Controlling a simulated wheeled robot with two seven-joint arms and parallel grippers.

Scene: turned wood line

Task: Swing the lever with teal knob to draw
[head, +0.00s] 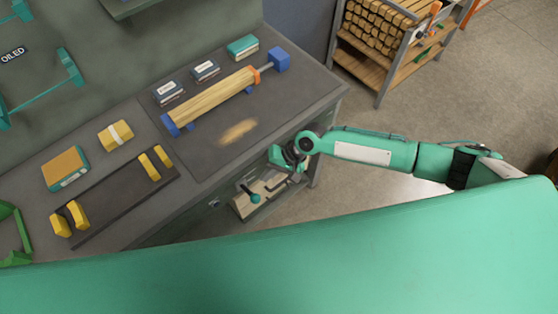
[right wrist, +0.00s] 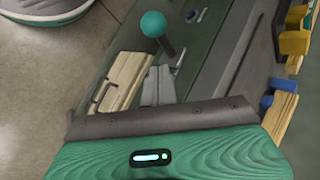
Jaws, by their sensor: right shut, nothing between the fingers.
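The lever's teal knob (head: 254,198) shows in the head view below the bench's front edge, beside a pale wooden part. In the right wrist view the round teal knob (right wrist: 153,24) sits on a short dark shaft, tilted up and left from its base. My right gripper (right wrist: 158,72) is shut and empty, its grey fingers pointing toward the lever's base, with the knob beyond the fingertips. I see no contact. In the head view my right gripper (head: 290,157) is above and right of the knob, its fingers hard to make out. My left gripper is out of view. No draw marking is readable.
The bench has a dark mat (head: 222,150) with a wooden bar (head: 212,100) in a blue-ended clamp. Small boxes and a rack with yellow blocks (head: 70,217) are on the left. A wooden drawer-like part with a handle (right wrist: 118,82) is left of the fingers. A wood shelf (head: 372,60) stands behind.

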